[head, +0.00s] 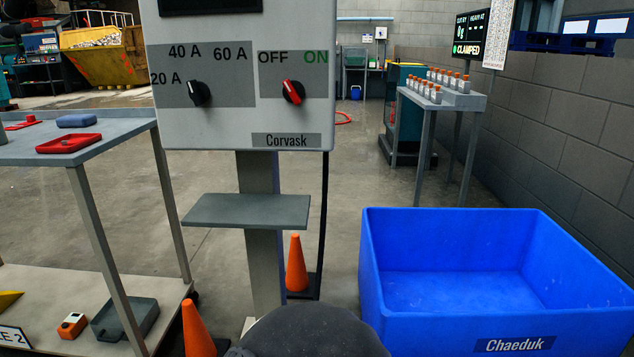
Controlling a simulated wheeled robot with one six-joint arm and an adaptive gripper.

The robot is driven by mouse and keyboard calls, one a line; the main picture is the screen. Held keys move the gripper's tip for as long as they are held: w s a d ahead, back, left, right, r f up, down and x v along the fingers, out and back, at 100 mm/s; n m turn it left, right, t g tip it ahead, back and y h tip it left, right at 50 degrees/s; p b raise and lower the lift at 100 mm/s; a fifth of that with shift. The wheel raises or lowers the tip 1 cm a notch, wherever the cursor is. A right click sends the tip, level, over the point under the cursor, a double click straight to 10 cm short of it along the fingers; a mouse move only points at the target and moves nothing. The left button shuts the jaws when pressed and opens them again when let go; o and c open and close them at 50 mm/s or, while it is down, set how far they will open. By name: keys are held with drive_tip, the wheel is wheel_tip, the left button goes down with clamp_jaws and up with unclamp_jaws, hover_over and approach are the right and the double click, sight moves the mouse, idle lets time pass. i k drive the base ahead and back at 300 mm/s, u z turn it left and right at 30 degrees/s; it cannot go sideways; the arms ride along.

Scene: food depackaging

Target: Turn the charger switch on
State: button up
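The charger (240,130) is a pale grey box labelled Corvask, mounted on a post near the top centre of the head view. Its switch (293,92) is a red knob on a round black base, below the words OFF and ON. The red bar is slanted, with its upper end leaning left toward OFF. To its left, a black dial (199,93) sits among the marks 20 A, 40 A and 60 A, its pale mark toward 20 A. My gripper is not in view, and nothing visible touches the switch.
A small grey shelf (246,211) juts from the post below the charger. Orange cones (297,266) stand near its foot. A grey-topped table (105,140) is at left. An empty blue bin (400,325) labelled Chaeduk is at right. Open floor lies behind.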

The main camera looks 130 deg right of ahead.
sight(292, 90)
drive_tip(key=u, duration=5.7)
drive_tip(key=k, duration=0.8)
drive_tip(key=u, duration=1.2)
drive_tip(key=i, duration=0.45)
